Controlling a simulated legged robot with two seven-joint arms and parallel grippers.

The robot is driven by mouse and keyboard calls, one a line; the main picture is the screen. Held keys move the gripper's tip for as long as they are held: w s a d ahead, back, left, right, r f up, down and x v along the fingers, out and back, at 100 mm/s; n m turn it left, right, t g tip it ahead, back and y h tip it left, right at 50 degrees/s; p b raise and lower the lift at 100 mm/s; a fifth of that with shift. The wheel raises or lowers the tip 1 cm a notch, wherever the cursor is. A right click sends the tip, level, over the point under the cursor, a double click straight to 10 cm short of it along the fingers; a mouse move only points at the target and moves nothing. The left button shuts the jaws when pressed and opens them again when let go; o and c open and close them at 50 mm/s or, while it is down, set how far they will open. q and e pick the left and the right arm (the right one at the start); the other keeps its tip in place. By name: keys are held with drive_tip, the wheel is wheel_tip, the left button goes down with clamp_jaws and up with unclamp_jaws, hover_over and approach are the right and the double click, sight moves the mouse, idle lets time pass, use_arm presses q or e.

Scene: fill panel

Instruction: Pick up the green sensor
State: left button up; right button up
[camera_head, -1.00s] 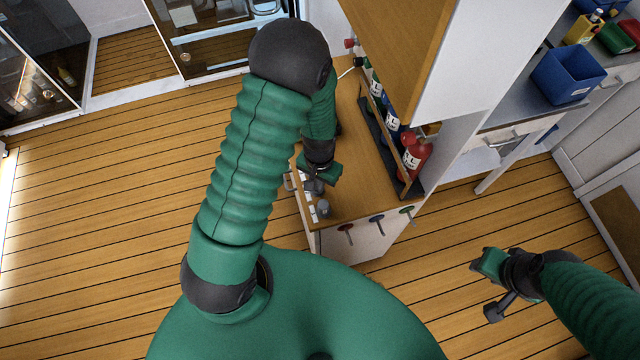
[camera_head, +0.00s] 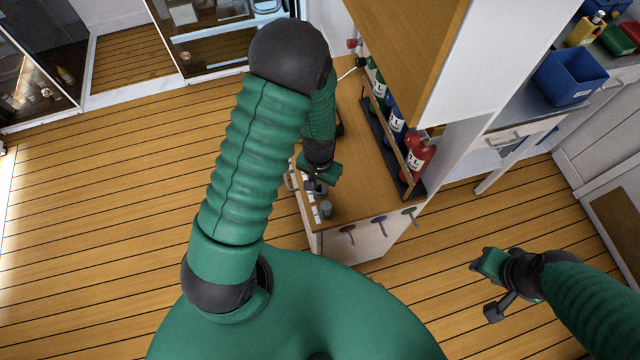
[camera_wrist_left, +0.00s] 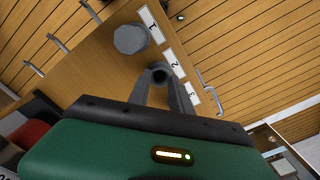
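My left gripper (camera_head: 318,186) is over the front left edge of the wooden worktop (camera_head: 365,190). In the left wrist view its two grey fingers (camera_wrist_left: 161,88) angle in on a small dark grey round piece (camera_wrist_left: 160,71) beside label 2. I cannot tell whether they grip it. A grey many-sided knob (camera_wrist_left: 130,39) stands beside label 1; it also shows in the head view (camera_head: 326,211). I cannot make out a green sensor; the area beside label 3 is partly hidden by a finger. My right gripper (camera_head: 487,263) hangs over the floor at the right, away from the worktop.
A rack with a red bottle (camera_head: 420,160) and others lines the worktop's right side, beside a tall white panel (camera_head: 480,70). Floor at left is clear.

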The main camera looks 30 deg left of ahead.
use_arm(q)
drive_tip(key=o, duration=0.5)
drive_tip(key=shift+a, duration=0.15)
drive_tip(key=shift+o, duration=0.2)
drive_tip(key=shift+d+r, duration=0.1)
drive_tip(key=shift+d, duration=0.15)
